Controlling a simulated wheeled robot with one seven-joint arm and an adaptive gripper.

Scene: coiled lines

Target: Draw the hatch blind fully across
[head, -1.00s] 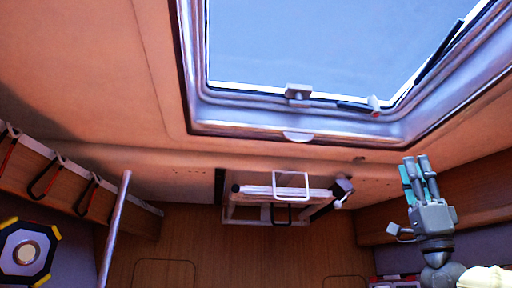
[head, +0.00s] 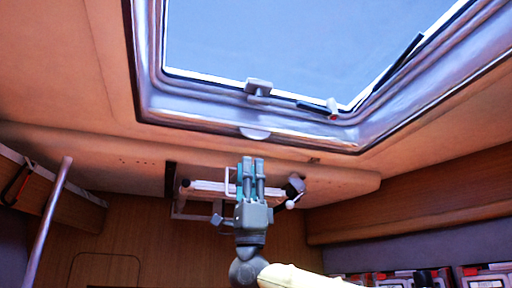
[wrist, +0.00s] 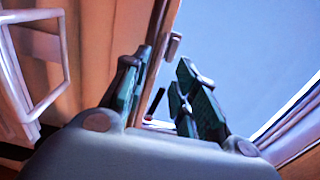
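The roof hatch (head: 190,104) fills the upper part of the head view, with a pale ribbed frame around a clear blue pane. No blind cloth shows across the pane. A pale half-round tab (head: 255,134) sits at the middle of the frame's lower edge; whether it belongs to the blind I cannot tell. My gripper (head: 252,163) points up, below that tab in the picture and apart from it. In the wrist view, my gripper's (wrist: 160,75) fingers are spread with nothing between them, the hatch edge and pane beyond.
A grey latch (head: 258,87) and a dark stay (head: 425,48) are on the hatch. A white folding rack (head: 200,187) is on the wall behind my gripper. A slanted pole (head: 50,215) stands at left. Boxes (head: 485,274) sit at lower right.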

